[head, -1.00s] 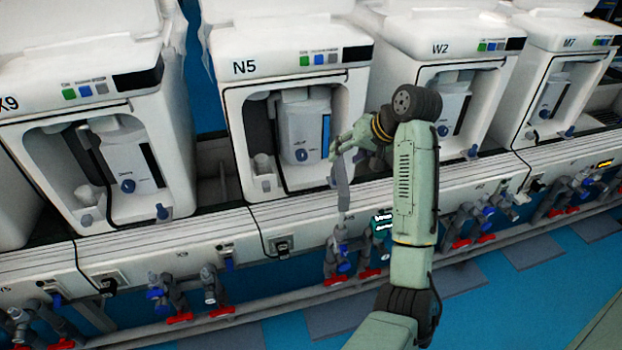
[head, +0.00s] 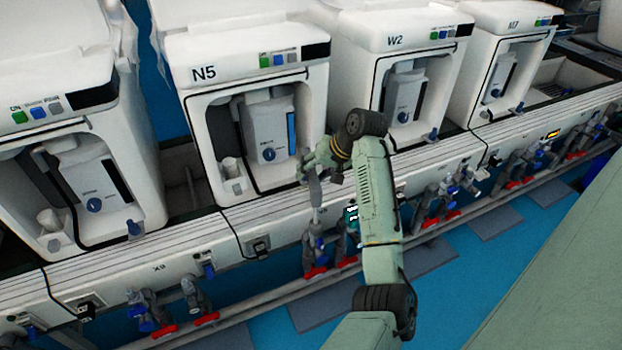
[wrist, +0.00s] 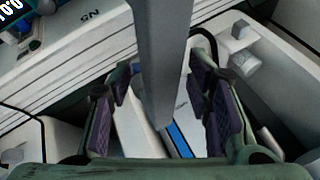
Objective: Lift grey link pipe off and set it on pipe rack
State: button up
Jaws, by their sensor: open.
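The grey link pipe (head: 315,193) stands nearly upright in the head view, in front of machine N5 and above a valve cluster (head: 315,248) with blue and red handles. My gripper (head: 309,170) is at the pipe's upper end. In the wrist view the pipe (wrist: 162,55) runs down between the two fingers of my gripper (wrist: 163,105). The fingers are open, with a visible gap on each side of the pipe. How the pipe's lower end sits on the valve is too small to tell. I cannot make out the pipe rack.
White machine N5 (head: 250,75) stands behind my gripper, with W2 (head: 395,30) to its right. A long white ledge (head: 215,238) runs in front of them. Several more valves line a low rail (head: 255,312). Blue floor with grey mats lies in front.

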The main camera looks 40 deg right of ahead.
jog(key=shift+w+a+f, duration=0.15)
jog(key=shift+w+f, duration=0.15)
jog(key=shift+f, duration=0.25)
jog(key=shift+c, duration=0.5)
grip_shut()
